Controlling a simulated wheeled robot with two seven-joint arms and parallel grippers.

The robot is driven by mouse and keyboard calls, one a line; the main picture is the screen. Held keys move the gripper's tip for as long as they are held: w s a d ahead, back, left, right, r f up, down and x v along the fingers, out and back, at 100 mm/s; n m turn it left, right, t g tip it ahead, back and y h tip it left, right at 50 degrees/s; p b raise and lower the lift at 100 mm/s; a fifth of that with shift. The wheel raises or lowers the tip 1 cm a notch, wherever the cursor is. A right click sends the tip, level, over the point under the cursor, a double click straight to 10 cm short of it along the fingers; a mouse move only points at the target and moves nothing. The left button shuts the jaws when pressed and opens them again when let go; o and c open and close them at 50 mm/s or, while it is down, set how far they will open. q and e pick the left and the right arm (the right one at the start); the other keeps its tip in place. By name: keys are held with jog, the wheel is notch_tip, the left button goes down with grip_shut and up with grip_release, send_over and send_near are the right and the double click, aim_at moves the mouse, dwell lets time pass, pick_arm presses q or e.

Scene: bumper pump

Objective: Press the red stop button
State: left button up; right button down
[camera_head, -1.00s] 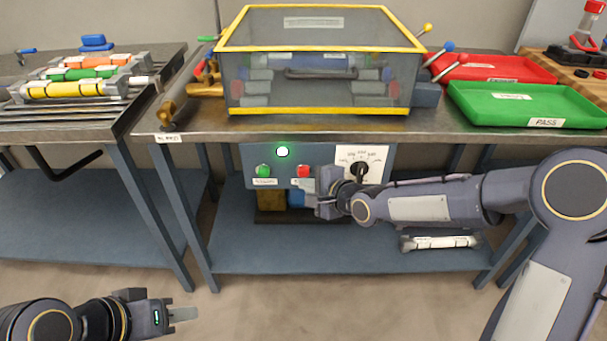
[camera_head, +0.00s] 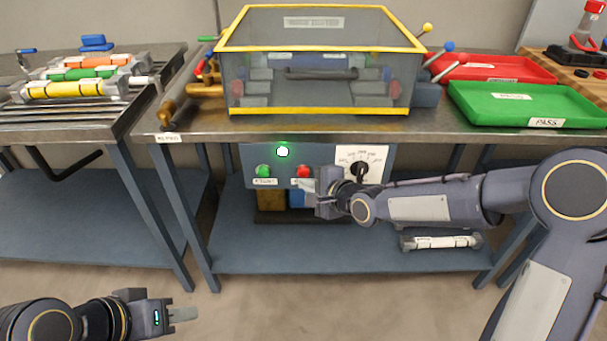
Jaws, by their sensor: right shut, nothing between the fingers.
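The red stop button (camera_head: 303,171) is on the blue-grey control panel (camera_head: 325,152) under the middle table's top. A green button (camera_head: 263,171) is to its left, and a green lamp (camera_head: 283,152) glows above them. A dial (camera_head: 360,169) is to the right. My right gripper (camera_head: 311,187) is shut and empty, just in front of the panel, at the lower right of the red button. Its fingers partly cover the label below that button; I cannot tell whether they touch the panel. My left gripper (camera_head: 183,314) is low at the left, away from the panel, its fingers seen edge-on.
A yellow-framed clear guard box (camera_head: 320,112) stands on the table above the panel. Red (camera_head: 495,68) and green (camera_head: 530,105) trays are at the right. The floor around my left gripper is clear.

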jog(key=shift+w, duration=0.1)
dwell(0.3)
jog(key=shift+w, duration=0.35)
jog(key=shift+w, duration=0.5)
dwell(0.7)
jog(key=shift+s, duration=0.95)
jog(key=s+b, duration=0.1)
jog(key=s, duration=0.4)
